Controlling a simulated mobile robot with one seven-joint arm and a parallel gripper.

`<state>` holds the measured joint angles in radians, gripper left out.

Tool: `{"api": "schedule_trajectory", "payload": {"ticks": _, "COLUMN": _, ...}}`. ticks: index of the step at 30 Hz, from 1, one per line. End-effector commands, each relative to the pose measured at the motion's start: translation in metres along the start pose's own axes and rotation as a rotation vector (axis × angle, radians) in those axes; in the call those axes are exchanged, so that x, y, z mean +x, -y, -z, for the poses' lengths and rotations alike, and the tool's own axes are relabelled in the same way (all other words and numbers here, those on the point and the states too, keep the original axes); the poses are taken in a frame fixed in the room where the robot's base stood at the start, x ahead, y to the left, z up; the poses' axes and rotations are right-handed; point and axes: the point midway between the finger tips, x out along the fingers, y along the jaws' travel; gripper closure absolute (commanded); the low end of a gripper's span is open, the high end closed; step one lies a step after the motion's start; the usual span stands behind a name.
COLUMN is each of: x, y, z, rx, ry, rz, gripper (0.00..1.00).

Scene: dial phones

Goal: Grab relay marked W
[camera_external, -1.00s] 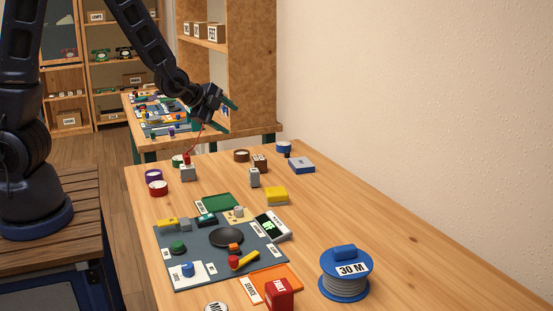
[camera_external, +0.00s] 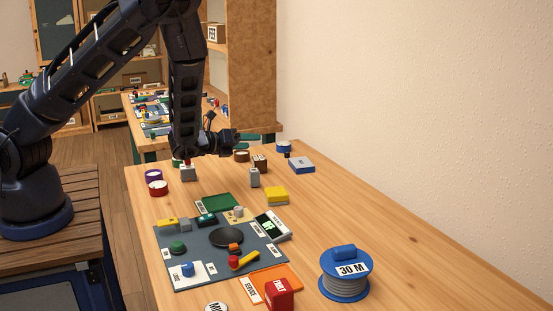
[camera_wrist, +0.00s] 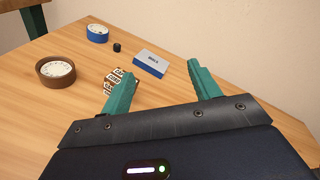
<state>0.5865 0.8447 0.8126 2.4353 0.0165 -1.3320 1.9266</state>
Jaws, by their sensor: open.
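I cannot read a W on any block, so I cannot tell for sure which is the relay. In the external view my gripper (camera_external: 234,140) hangs above the far end, near these blocks.
A blue labelled box (camera_external: 301,166), a blue tin (camera_external: 283,148) and a brown round tin (camera_external: 241,156) stand nearby. A yellow block (camera_external: 276,196) is closer. A grey mat (camera_external: 207,266) with several parts and a blue cable reel (camera_external: 346,277) fill the front.

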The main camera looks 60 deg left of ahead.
Motion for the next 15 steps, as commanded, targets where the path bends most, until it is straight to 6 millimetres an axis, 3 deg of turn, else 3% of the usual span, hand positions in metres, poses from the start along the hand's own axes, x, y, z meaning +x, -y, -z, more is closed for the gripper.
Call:
{"api": "schedule_trajectory", "payload": {"ticks": 9, "x": -0.001, "y": 0.012, "z": 0.026, "rx": 0.433, "ry": 0.035, "rz": 0.218, "gripper": 0.38}}
{"api": "schedule_trajectory", "payload": {"ticks": 15, "x": -0.006, "y": 0.021, "z": 0.037, "rx": 0.605, "ry": 0.057, "rz": 0.321, "gripper": 0.38}}
